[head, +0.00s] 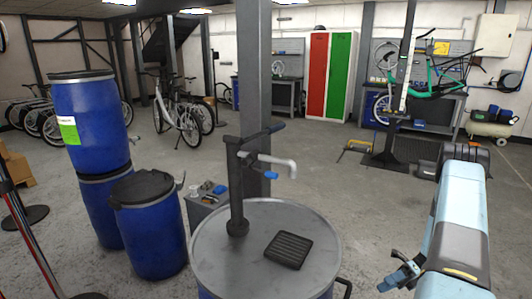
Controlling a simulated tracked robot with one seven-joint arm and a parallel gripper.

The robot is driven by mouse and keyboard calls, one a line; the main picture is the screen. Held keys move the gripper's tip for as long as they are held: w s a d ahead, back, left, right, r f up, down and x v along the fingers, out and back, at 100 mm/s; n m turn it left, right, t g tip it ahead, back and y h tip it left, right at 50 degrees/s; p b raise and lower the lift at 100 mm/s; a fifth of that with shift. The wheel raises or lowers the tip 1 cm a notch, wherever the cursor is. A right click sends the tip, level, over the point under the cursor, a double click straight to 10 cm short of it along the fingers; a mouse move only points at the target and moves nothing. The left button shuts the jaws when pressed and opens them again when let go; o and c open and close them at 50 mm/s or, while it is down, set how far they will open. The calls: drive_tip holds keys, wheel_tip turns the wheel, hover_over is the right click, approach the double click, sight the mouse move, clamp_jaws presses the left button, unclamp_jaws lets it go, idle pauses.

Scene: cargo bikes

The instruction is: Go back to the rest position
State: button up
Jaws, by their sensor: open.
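My gripper (393,271) shows low at the right, beside my light blue arm. Its fingers point left and are apart, with nothing seen between them. It appears in the picture to the right of the grey drum lid (225,270), apart from it. A dark hand pump (237,195) with a pale spout stands on that lid. A black ribbed pad (289,250) lies on the lid to the right of the pump.
Blue barrels (150,235) stand at the left, two of them stacked (95,130). A grey post (253,80) rises behind the drum. A green bike (435,80) is on a stand at the right. Open concrete floor (335,190) lies beyond the drum.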

drive_tip(key=a+r+n+h, duration=0.3)
drive_tip(key=r+n+h, duration=0.15)
drive_tip(key=r, duration=0.55)
drive_tip(key=a+r+n+t+h, duration=0.1)
drive_tip(key=a+r+n+h, duration=0.3)
drive_tip(key=r, duration=0.5)
drive_tip(key=a+r+n+h, duration=0.3)
drive_tip(key=r+n, duration=0.3)
drive_tip(key=r, duration=0.4)
drive_tip(key=s+a+r+n+t+h, duration=0.2)
drive_tip(key=s+a+r+n+t, duration=0.2)
drive_tip(key=s+r+n, duration=0.3)
drive_tip(key=s+a+r+n+t+h, duration=0.3)
drive_tip(key=s+a+r+n+t, duration=0.1)
drive_tip(key=s+r+n+t, duration=0.2)
wheel_tip(320, 180, up, 3)
drive_tip(key=s+n, duration=0.1)
drive_tip(key=s, duration=0.1)
drive_tip(key=shift+s+a+t+h, duration=0.15)
drive_tip(key=shift+s+t+h, duration=0.15)
drive_tip(key=shift+s+h, duration=0.1)
drive_tip(key=shift+n, duration=0.25)
